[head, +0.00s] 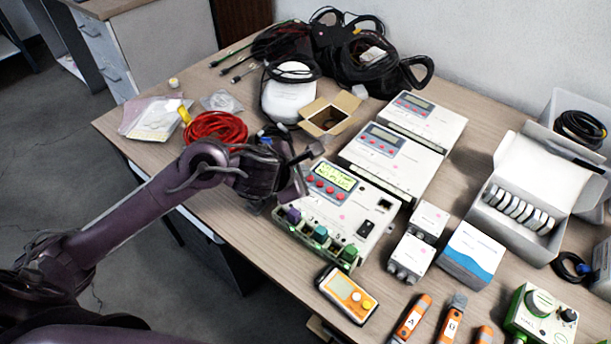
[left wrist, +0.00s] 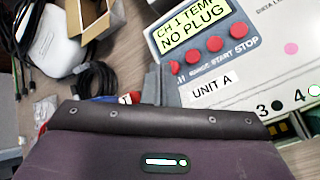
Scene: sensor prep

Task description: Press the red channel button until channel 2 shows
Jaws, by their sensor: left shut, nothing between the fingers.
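The logger marked UNIT A (head: 345,215) is a white box on the table with a lit yellow-green display (head: 335,175). In the left wrist view the display (left wrist: 205,32) reads CH 1 TEMP, NO PLUG. A row of several red buttons lies below it. The leftmost red button (left wrist: 175,68) is partly hidden by my finger and its label is covered; RANGE, START and STOP are readable beside the others. My left gripper (head: 301,178) is shut and empty, its tips at the left end of this row. I cannot tell whether they touch the button. My right gripper is not in view.
Two similar loggers with unlit displays (head: 385,150) stand behind. A small open cardboard box (head: 329,117) and a red cable coil (head: 215,130) lie near my left arm. A yellow handheld meter (head: 347,295) lies in front, near the table edge.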

